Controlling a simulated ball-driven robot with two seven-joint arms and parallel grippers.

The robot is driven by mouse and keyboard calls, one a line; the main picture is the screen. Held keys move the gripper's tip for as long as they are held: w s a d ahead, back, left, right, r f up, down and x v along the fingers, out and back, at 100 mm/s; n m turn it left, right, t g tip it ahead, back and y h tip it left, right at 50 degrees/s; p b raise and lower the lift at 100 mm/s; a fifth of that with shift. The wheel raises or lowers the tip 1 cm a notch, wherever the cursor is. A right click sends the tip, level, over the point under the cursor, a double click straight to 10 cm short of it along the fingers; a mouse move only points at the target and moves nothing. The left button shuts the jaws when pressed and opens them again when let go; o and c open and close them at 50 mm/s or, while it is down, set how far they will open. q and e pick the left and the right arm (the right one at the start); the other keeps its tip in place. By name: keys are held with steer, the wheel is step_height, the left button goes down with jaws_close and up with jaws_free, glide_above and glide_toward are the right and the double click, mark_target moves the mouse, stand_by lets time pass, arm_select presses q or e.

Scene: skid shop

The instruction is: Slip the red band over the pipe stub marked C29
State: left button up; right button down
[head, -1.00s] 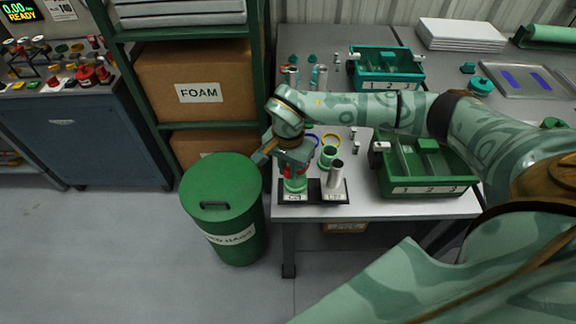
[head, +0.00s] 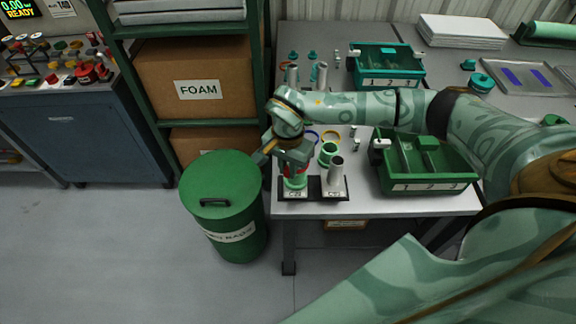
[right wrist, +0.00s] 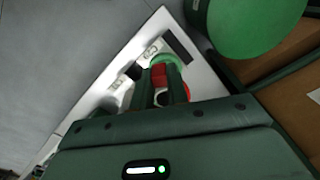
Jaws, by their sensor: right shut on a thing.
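My right gripper (head: 293,166) is over the left-hand post on a dark stand (head: 313,189) at the table's front left corner. It is shut on the red band (right wrist: 159,76), which shows between the fingers in the right wrist view. A green round piece (head: 295,184) sits on the stand right below the gripper. The gripper hides most of this post, so I cannot tell if the band is around it. The label in front of it appears to read C29 (head: 295,194). A bare grey pipe stub (head: 336,172) stands upright beside it. My left gripper is out of view.
A green divided bin (head: 432,187) stands to the right. A green lidded drum (head: 222,205) stands close to the table's left edge.

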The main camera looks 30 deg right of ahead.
mark_target(288, 177)
steer(key=shift+f, duration=0.1)
steer(key=shift+f, duration=0.35)
steer(key=shift+p, duration=0.45)
stand_by(1.4)
steer(key=shift+f, duration=0.9)
stand_by(1.5)
steer(key=shift+f, duration=0.75)
stand_by(0.6)
steer(key=shift+f, duration=0.25)
steer(key=shift+f+b, duration=0.4)
steer(key=shift+f, duration=0.4)
stand_by(0.8)
